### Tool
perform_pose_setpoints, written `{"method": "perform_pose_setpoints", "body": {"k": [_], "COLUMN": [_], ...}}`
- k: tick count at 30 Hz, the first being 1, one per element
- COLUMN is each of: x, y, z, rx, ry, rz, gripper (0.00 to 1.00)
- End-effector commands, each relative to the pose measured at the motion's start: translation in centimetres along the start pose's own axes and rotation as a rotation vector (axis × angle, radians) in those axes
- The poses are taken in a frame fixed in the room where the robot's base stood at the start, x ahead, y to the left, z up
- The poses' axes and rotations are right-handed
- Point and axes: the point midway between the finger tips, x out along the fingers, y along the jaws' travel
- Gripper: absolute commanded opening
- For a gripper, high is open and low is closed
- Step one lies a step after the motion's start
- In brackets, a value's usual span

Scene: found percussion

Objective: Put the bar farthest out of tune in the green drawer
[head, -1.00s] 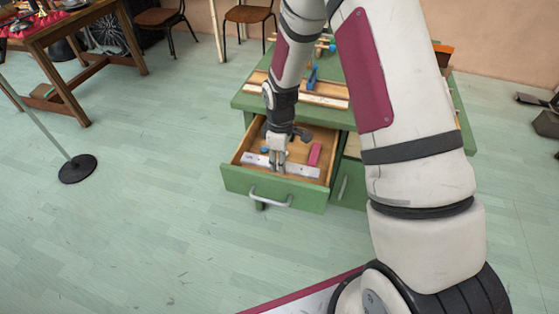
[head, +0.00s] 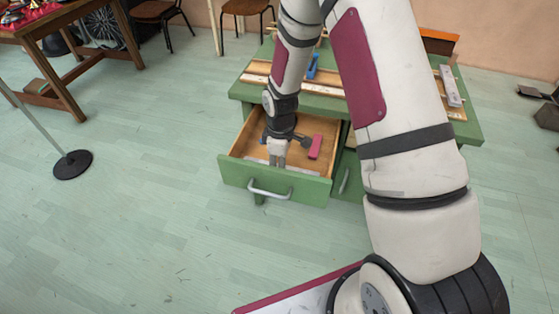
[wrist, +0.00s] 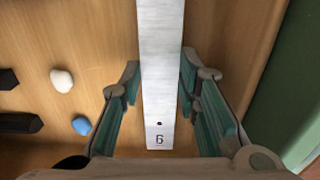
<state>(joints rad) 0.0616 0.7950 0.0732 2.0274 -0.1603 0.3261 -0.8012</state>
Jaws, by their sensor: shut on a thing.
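My gripper (head: 277,162) is down inside the open green drawer (head: 285,187), close behind its front wall. In the wrist view my gripper (wrist: 160,75) is shut on a silver metal bar (wrist: 161,35), one finger along each long side. The bar has a small hole and a stamped mark near its close end; the mark looks like a 6 or G.
A white lump (wrist: 62,81), a blue lump (wrist: 82,126) and dark pieces (wrist: 18,123) lie left of the bar. Another grey bar (head: 450,86) rests on wooden rails on the green bench top.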

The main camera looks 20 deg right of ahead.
Motion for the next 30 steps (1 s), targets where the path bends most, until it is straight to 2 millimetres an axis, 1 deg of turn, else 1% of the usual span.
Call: {"method": "perform_pose_setpoints", "body": {"k": [3,16,29,30], "x": [0.45,0.51,1.28,1.22], "y": [0.03,0.02,0.03,0.03], "z": [-0.02,-0.02,-0.03,-0.02], "rx": [0.0,0.0,0.001,0.001], "ry": [0.0,0.001,0.001,0.001], "rz": [0.001,0.001,0.001,0.001], "gripper": [0.0,0.0,0.0,0.39]}}
